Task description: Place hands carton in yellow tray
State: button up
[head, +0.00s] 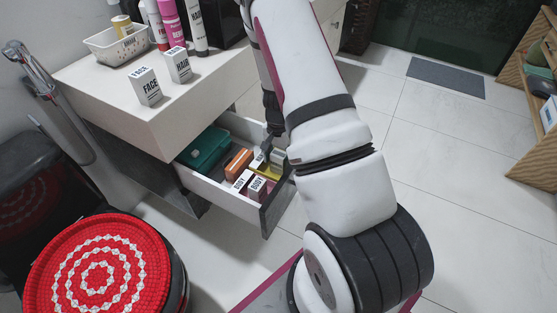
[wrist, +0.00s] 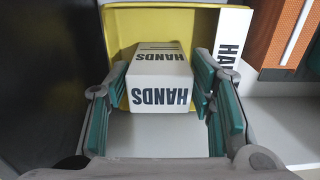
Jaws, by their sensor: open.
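A white hands carton (wrist: 160,66) lies in the middle of the wrist view, its printed end towards me. My gripper (wrist: 162,110) is open, with one green-padded finger on either side of this carton; whether the pads touch it I cannot tell. The yellow tray (wrist: 126,22) lies behind and around the carton, which appears to be in it. A second hands carton (wrist: 231,42) is at the tray's right side; whether it is inside or beside it is unclear. In the head view my gripper (head: 272,148) reaches down into the open drawer, where the yellow tray shows partly.
The drawer (head: 225,193) also holds a teal box (head: 203,150), an orange box (head: 239,162) and body cartons (head: 257,187). Face (head: 148,88) and hair (head: 178,65) cartons stand on the countertop above, near a white basket (head: 117,45). A red round-topped stool (head: 97,268) is at lower left.

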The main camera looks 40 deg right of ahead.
notch_tip(320, 180, up, 10)
jog(key=p, duration=0.3)
jog(key=s+a+r+n+y, duration=0.1)
jog(key=s+a+r+n, duration=0.2)
jog(key=a+r, duration=0.65)
jog(key=s+a+r+n+y, duration=0.1)
jog(key=s+a+r+n, duration=0.35)
jog(key=r, duration=0.75)
jog(key=s+a+r+n, duration=0.2)
jog(key=s+r, duration=0.1)
jog(key=s, duration=0.4)
jog(key=s+a+r+n+h, duration=0.1)
jog(key=s+a+r+n, duration=0.1)
jog(key=s, duration=0.5)
jog(key=s+a+r+n+h, duration=0.1)
jog(key=s+a+r+n, duration=0.1)
jog(key=s, duration=0.5)
notch_tip(320, 180, up, 2)
jog(key=shift+s+a+r+t, duration=0.1)
jog(key=shift+s+a+t, duration=0.2)
jog(key=shift+a, duration=0.3)
jog(key=shift+w, duration=0.1)
notch_tip(320, 180, up, 22)
jog(key=t+p, duration=0.3)
jog(key=p, duration=1.7)
jog(key=shift+r+t+p, duration=0.15)
jog(key=shift+t+p, duration=0.15)
jog(key=shift+p, duration=0.05)
